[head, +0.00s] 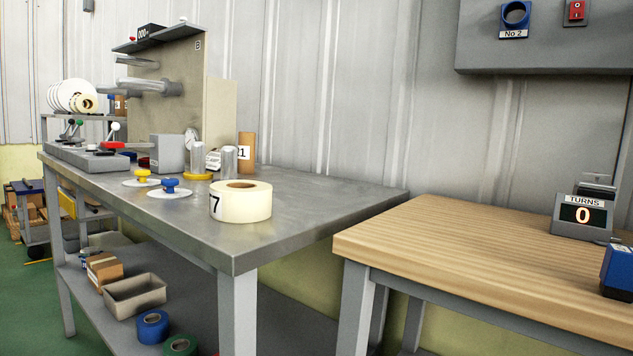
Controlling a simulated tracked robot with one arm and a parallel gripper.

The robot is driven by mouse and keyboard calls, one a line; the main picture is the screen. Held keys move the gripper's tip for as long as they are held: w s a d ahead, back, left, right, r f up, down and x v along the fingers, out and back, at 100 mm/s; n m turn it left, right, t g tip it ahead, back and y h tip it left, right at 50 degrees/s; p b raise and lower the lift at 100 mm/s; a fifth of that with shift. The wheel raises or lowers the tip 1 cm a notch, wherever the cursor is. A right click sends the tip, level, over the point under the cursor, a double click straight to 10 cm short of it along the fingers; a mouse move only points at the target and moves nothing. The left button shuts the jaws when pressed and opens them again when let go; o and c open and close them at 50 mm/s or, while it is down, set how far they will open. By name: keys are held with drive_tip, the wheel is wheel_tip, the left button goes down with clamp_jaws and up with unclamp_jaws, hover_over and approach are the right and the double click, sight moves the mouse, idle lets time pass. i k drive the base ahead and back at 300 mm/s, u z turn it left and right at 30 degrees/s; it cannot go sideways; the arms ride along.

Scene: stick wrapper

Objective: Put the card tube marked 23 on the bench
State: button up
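A brown card tube (246,152) stands upright at the back of the steel table (330,198); its label seems to read 21. I see no tube with a readable 23. A wood-topped bench (450,245) stands at the right, and its near left part is bare. A small brown cylinder (120,105) on the far stand at the left may be another tube; no number on it can be read. My gripper is not in view.
A cream roll marked 7 (240,203) sits near the steel table's front edge. Yellow (143,177) and blue (170,187) knobs on discs lie behind it. A turns counter showing 0 (582,214) and a blue device (619,270) occupy the bench's right side.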

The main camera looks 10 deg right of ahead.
sight(271, 178)
drive_tip(key=i, duration=1)
drive_tip(key=z, duration=0.05)
